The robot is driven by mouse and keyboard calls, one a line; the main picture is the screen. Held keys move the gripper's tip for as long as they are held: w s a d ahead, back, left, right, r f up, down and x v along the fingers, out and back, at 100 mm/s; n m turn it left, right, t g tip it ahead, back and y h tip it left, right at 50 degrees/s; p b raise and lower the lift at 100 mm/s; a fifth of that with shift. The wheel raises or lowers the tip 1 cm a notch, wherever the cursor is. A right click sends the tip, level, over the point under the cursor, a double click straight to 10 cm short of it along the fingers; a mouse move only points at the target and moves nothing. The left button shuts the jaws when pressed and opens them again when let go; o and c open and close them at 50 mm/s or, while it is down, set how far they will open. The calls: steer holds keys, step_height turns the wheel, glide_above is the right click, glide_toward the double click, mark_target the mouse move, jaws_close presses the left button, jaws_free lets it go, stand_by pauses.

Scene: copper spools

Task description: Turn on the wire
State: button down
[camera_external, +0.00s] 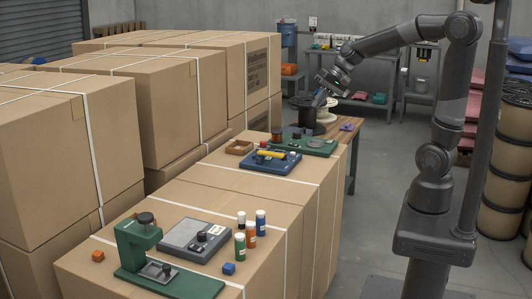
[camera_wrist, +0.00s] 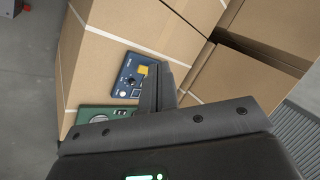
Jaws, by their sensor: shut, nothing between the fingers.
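My gripper (camera_external: 319,100) is at the far end of the box row, above or beside a dark spool (camera_external: 302,112); I cannot tell if they touch. Its fingers (camera_wrist: 157,88) are shut and empty in the wrist view. A green device (camera_external: 313,147) with a small copper-coloured spool (camera_external: 277,135) sits on the far box. A blue device (camera_external: 262,161) with a yellow part and dark knobs lies nearer; it also shows in the wrist view (camera_wrist: 127,88), beside the partly hidden green device (camera_wrist: 88,114). No separate wire is clear.
A cream spool (camera_external: 327,115) stands on a wooden table (camera_external: 346,135). A green press (camera_external: 137,245), a grey panel (camera_external: 184,240) and several small bottles (camera_external: 250,233) are on the near box. Tall cartons (camera_external: 160,100) block the left; floor on the right is partly free.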

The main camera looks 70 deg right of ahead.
steer(key=w+d+f+m+t, duration=0.1)
steer(key=w+d+f+m, duration=0.25)
steer(key=w+d, duration=0.45)
steer(key=m+t+h, duration=0.2)
steer(key=m+t, duration=0.2)
steer(key=m, duration=0.9)
glide_above(297, 145)
steer(key=s, duration=0.1)
step_height(297, 145, down, 15)
steer(key=shift+n, duration=0.25)
steer(key=shift+w+f, duration=0.2)
steer(key=shift+f, duration=1.25)
steer(key=shift+w+f, duration=0.2)
steer(key=shift+f, duration=1.2)
steer(key=shift+w+f, duration=0.2)
steer(key=shift+f, duration=1.25)
